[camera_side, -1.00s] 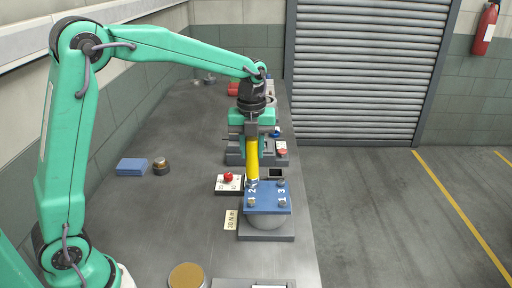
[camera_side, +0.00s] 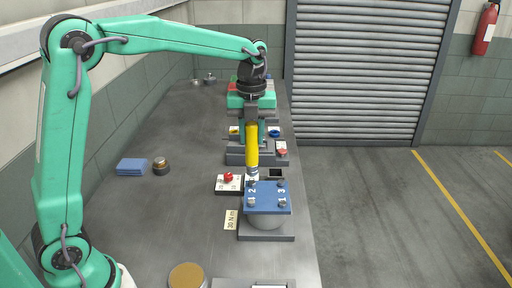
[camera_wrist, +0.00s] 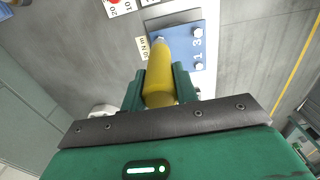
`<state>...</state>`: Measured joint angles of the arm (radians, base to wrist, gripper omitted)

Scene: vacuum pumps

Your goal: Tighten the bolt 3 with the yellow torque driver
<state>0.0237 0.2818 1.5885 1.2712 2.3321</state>
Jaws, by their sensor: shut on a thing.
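My gripper (camera_side: 252,114) is shut on the yellow torque driver (camera_side: 252,145), which hangs almost upright. The driver also shows in the wrist view (camera_wrist: 159,75), between the jaws. Its silver end is over the far left corner of the blue plate (camera_side: 267,197); whether it touches a bolt there cannot be told. The plate has bolts at its corners and printed numbers. In the wrist view, the bolt by the printed 3 (camera_wrist: 197,32) is at the upper right of the plate, apart from the driver. Another bolt (camera_wrist: 199,66) is by the 1.
A white box with a red knob (camera_side: 228,179) stands left of the plate. A 30 N m label (camera_side: 231,220) lies nearby. A second pump station (camera_side: 240,154) stands behind.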

